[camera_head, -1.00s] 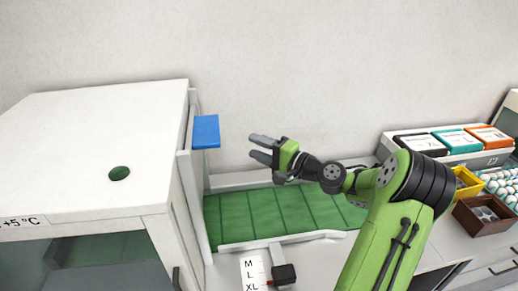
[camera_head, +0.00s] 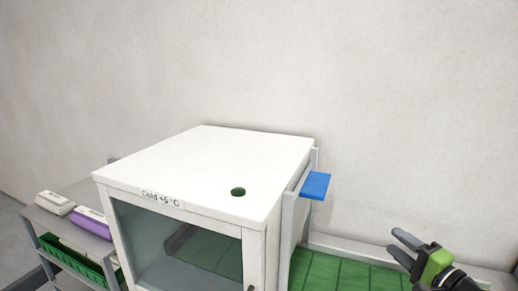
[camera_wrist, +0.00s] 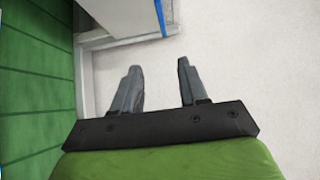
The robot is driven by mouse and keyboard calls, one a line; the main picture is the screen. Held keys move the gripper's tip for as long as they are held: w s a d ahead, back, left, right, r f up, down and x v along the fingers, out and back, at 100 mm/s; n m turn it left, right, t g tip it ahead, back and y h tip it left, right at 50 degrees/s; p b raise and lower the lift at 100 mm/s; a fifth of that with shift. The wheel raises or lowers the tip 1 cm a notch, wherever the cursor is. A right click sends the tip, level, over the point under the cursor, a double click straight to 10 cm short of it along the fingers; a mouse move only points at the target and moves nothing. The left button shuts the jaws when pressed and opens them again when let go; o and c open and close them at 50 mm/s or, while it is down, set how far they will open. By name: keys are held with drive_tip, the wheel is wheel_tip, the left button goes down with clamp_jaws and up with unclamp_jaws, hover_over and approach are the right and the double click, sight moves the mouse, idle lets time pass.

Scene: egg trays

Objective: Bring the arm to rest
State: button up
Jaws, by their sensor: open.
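My gripper (camera_head: 402,249) is at the lower right of the head view, raised above the green belt (camera_head: 330,271). Its two grey fingers point up and to the left. In the wrist view my gripper (camera_wrist: 156,75) shows its fingers apart with nothing between them, only the pale wall beyond. Most of my arm is outside the head view; only the end by the gripper shows.
A white cold cabinet (camera_head: 205,165) with a glass front stands left of the belt. A blue flap (camera_head: 315,185) sticks out from its right side. A grey shelf (camera_head: 75,236) at far left holds a white box (camera_head: 56,202) and a purple box (camera_head: 91,222).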

drive_tip(key=s+a+f+n+g+h, duration=0.15)
drive_tip(key=s+a+n+g, duration=0.3)
drive_tip(key=a, duration=0.45)
drive_tip(key=s+a+f+n+g+h, duration=0.1)
drive_tip(key=s+a+f+n+g, duration=0.15)
drive_tip(key=a+n+g, duration=0.55)
drive_tip(key=s+a+r+n+t+h, duration=0.1)
drive_tip(key=s+h, duration=0.3)
drive_tip(key=s, duration=1.7)
drive_tip(key=shift+s+r, duration=0.2)
drive_tip(key=shift+r, duration=0.35)
drive_tip(key=shift+t, duration=0.25)
drive_tip(key=shift+a, duration=0.1)
